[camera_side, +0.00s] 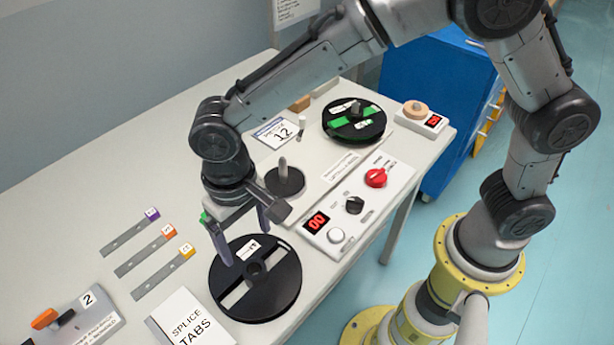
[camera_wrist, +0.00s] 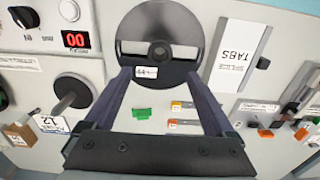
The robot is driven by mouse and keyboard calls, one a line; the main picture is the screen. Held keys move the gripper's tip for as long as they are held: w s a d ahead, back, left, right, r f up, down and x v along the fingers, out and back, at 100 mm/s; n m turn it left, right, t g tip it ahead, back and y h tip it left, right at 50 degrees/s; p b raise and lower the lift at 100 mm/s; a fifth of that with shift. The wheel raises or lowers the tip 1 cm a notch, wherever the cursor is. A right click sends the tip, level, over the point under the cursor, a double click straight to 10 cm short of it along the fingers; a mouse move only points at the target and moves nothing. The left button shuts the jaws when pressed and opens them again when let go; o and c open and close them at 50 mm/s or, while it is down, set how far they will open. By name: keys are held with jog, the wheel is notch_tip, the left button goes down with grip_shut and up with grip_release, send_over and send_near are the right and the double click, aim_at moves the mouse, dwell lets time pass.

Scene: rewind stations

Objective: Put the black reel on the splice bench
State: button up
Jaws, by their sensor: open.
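The black reel (camera_side: 258,303) lies flat on the pale table top, with a slot across it, a small white label and a hub in the middle. It also shows at the top of the wrist view (camera_wrist: 160,17). My gripper (camera_side: 247,246) is open and empty, pointing down over the reel's rear edge. In the wrist view my fingertips (camera_wrist: 160,74) straddle the labelled rim; I cannot tell if they touch it. A grey plate marked 2 (camera_side: 92,320) with an orange-handled lever stands at the lower left. I cannot read which surface is the splice bench.
A bare spindle on a black disc (camera_side: 284,181) stands behind the control panel (camera_side: 338,207) with red and black knobs. A black and green reel (camera_side: 354,121) sits farther back. Labelled grey strips (camera_side: 145,253) lie left, and a SPLICE TABS box (camera_side: 190,318) lies in front.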

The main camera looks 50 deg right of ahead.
jog(key=s+d+r+t+y, duration=0.1)
jog(key=d+r, duration=0.5)
jog(key=d, duration=0.3)
jog(key=s+d+r+t, duration=0.2)
jog(key=d+r, duration=0.4)
jog(key=d, duration=0.3)
jog(key=s+d+r+t+h, duration=0.1)
jog(key=s+d+t, duration=0.1)
jog(key=s+d, duration=0.9)
jog(key=shift+s+d+r+t, duration=0.15)
jog(key=shift+s+d+t, duration=0.1)
jog(key=shift+s+t, duration=0.05)
